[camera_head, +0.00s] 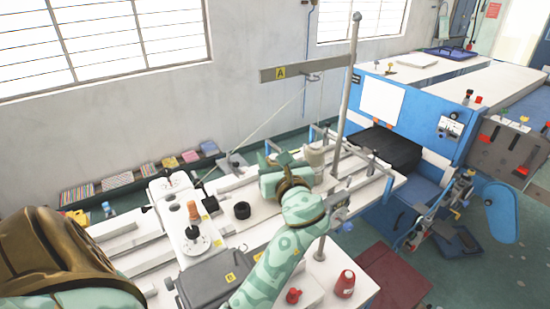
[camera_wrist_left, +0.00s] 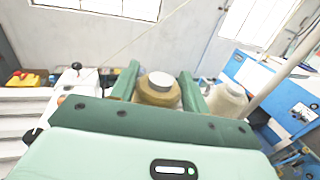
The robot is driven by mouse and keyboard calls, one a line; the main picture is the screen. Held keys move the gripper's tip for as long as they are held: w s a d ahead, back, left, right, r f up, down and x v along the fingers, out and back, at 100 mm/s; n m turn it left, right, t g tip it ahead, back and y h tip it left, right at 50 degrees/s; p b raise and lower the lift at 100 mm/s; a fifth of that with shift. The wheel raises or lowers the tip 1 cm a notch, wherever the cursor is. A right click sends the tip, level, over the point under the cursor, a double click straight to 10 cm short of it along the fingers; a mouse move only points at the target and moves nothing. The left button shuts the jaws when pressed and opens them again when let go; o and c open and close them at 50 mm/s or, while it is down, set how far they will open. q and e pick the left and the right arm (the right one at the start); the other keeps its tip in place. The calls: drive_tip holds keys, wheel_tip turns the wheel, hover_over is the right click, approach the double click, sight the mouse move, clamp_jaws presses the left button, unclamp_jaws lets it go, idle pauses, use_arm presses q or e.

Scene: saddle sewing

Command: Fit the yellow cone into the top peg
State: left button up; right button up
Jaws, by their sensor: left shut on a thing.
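In the left wrist view the yellow cone (camera_wrist_left: 157,98), tan-yellow with a white top, sits between the fingers of my left gripper (camera_wrist_left: 158,82), which is shut on it. In the head view my left gripper (camera_head: 283,162) is over the white machine table, just left of a cream cone (camera_head: 315,158); the held cone is mostly hidden there. The cream cone also shows at right in the left wrist view (camera_wrist_left: 226,102). I cannot tell which part is the top peg. My right gripper is not in view.
A tall metal post (camera_head: 346,95) rises right of the gripper, with a grey bar marked A (camera_head: 280,72) behind. A thin thread slants down from it.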

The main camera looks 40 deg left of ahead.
use_arm(q)
drive_tip(key=shift+f+b, duration=0.3)
drive_tip(key=shift+f, duration=0.3)
drive_tip(key=o, duration=1.4)
drive_tip(key=shift+o, duration=0.2)
